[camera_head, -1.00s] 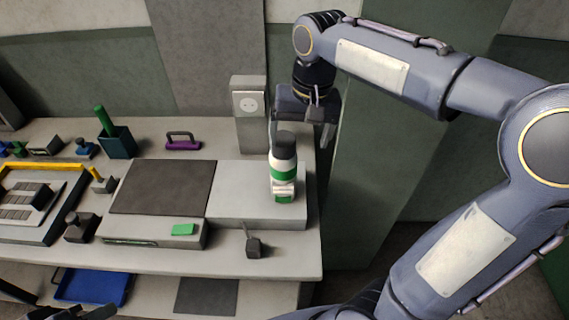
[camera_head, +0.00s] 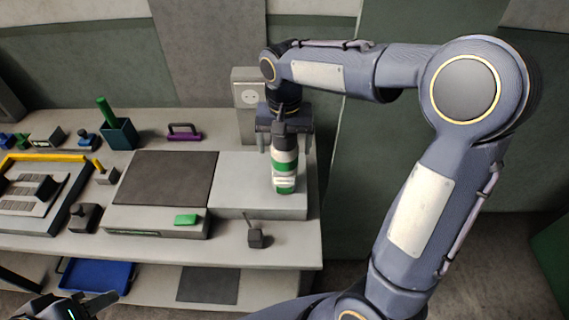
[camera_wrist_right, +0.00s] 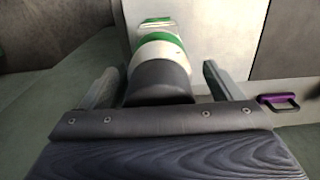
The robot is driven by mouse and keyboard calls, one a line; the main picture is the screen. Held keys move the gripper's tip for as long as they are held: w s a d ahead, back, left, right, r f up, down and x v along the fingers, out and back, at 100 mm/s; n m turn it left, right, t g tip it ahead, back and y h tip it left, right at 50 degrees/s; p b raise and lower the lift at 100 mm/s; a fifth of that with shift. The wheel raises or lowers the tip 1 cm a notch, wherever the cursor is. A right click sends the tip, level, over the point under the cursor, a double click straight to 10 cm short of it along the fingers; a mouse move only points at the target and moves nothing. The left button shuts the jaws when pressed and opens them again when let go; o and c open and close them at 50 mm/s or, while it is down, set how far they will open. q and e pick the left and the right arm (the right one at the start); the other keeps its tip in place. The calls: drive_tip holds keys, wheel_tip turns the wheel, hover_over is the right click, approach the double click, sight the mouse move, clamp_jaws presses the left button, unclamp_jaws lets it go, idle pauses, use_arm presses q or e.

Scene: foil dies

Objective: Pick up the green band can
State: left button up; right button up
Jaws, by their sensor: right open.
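The green band can (camera_head: 285,172) is white with green bands and a dark top. It stands upright on the light grey raised block at the right of the bench. My right gripper (camera_head: 285,148) is open and points down at the can's top, with one finger on each side of it. In the right wrist view the can (camera_wrist_right: 159,50) shows between the two spread fingers of the gripper (camera_wrist_right: 160,85). I cannot tell whether either finger touches it. My left gripper (camera_head: 75,306) shows only in part at the bottom left edge.
A grey socket post (camera_head: 248,98) stands just behind the can. A dark plate (camera_head: 162,182) lies left of the block, and a small black knob (camera_head: 257,238) sits in front. A purple handle (camera_head: 184,132) and a teal holder (camera_head: 120,134) are further left.

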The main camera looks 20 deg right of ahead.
drive_tip(key=c, duration=1.8)
drive_tip(key=shift+r, duration=0.1)
